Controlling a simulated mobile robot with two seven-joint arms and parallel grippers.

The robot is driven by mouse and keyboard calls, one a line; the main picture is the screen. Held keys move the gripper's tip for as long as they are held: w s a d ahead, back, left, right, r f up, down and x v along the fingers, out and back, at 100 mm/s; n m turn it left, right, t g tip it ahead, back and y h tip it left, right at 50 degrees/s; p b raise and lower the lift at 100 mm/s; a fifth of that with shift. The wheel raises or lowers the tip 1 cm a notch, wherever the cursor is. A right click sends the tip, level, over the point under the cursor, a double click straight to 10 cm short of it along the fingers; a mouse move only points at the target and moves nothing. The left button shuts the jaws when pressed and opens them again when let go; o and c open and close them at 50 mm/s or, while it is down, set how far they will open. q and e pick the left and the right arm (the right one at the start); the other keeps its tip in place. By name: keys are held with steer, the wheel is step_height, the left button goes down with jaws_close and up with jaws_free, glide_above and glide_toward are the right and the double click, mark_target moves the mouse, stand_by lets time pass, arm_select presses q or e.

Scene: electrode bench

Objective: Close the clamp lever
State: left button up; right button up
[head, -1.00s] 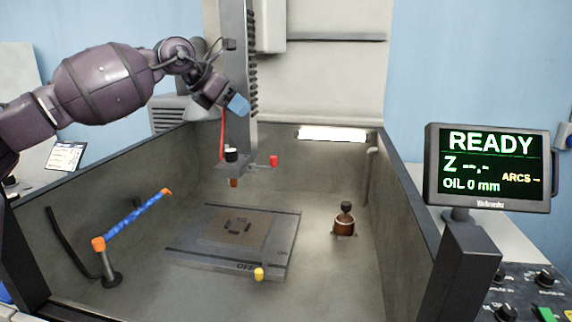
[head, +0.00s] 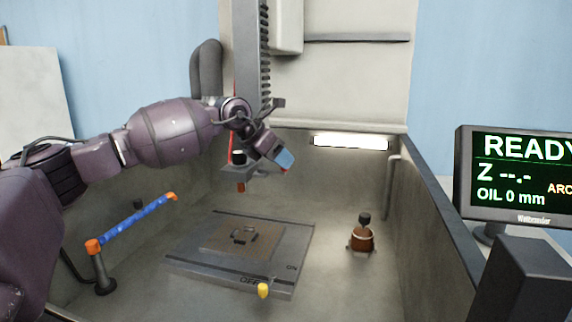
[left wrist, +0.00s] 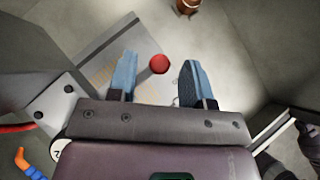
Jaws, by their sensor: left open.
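The clamp lever's red ball knob (left wrist: 159,64) shows in the left wrist view between the two blue fingers of my left gripper (left wrist: 155,80), nearer the left finger. The gripper is open and does not appear to touch it. In the head view my left gripper (head: 281,158) is at the right side of the grey clamp head (head: 237,173) and hides the red knob there. An electrode with a copper-coloured tip (head: 241,187) hangs below the clamp head. My right gripper is not in view.
Below lies a grey plate (head: 190,255) with a brown workpiece (head: 215,242) and a yellow-knobbed lever (head: 263,290). A blue jointed hose (head: 135,219) stands left. The monitor (head: 520,175) reads READY.

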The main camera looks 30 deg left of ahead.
arm_select(q)
steer(key=shift+x, duration=1.1)
steer(key=shift+c, duration=0.4)
jaws_close()
